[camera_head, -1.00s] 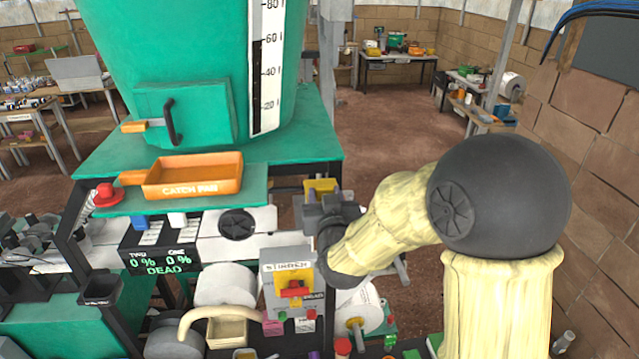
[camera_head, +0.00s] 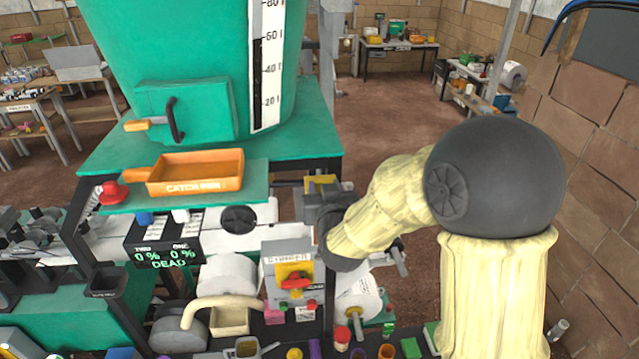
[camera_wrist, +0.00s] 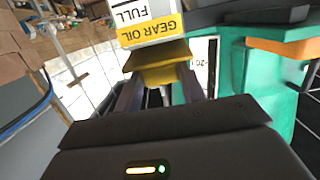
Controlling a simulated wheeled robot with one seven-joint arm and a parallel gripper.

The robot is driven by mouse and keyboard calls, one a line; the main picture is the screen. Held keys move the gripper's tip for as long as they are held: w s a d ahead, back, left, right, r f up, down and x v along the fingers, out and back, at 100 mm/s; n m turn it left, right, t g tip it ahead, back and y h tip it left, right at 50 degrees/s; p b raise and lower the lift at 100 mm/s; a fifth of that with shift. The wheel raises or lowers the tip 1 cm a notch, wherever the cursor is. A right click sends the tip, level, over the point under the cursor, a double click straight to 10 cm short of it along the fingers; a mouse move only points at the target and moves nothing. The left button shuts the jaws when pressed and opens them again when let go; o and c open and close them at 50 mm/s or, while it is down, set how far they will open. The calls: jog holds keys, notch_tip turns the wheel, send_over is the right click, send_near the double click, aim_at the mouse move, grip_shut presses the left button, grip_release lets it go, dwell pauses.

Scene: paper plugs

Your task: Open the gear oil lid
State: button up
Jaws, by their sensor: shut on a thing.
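The gear oil box (camera_wrist: 146,25) shows in the wrist view as a yellow and white label, upside down, reading GEAR OIL and FULL. A yellow flap-like part, seemingly the lid (camera_wrist: 160,70), sits just beneath the label between my fingers. My gripper (camera_wrist: 160,90) is shut on this yellow part. In the head view the yellow part (camera_head: 322,184) shows just behind my gripper (camera_head: 322,198), at the machine's right side. The fingertips and most of the gear oil box are hidden there by my wrist.
A green tank (camera_head: 190,60) stands at the left, with an orange catch pan (camera_head: 195,184) on its ledge. A grey box with a red switch (camera_head: 293,281) stands in front of my gripper. Open floor lies behind, and a brick wall (camera_head: 590,150) at the right.

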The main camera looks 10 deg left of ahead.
aim_at(324, 181)
jog(key=shift+w+a+r+g+p, duration=0.15)
jog(key=shift+r+g+p, duration=0.3)
jog(key=shift+p, duration=0.9)
jog(key=shift+w+d+r+g+p, duration=0.15)
jog(key=shift+r+g+p, duration=0.3)
jog(key=shift+p, duration=0.9)
jog(key=shift+a+f, duration=0.1)
jog(key=shift+w+r+g+h, duration=0.3)
jog(key=shift+r+g, duration=0.2)
jog(key=shift+w+a+r+g, duration=0.1)
jog(key=shift+w+r+g, duration=0.1)
jog(key=shift+g, duration=0.3)
jog(key=shift+r, duration=0.1)
jog(key=shift+w+a+r+g, duration=0.1)
jog(key=shift+w+r+g, duration=0.4)
jog(key=shift+g, duration=0.4)
jog(key=shift+h, duration=0.3)
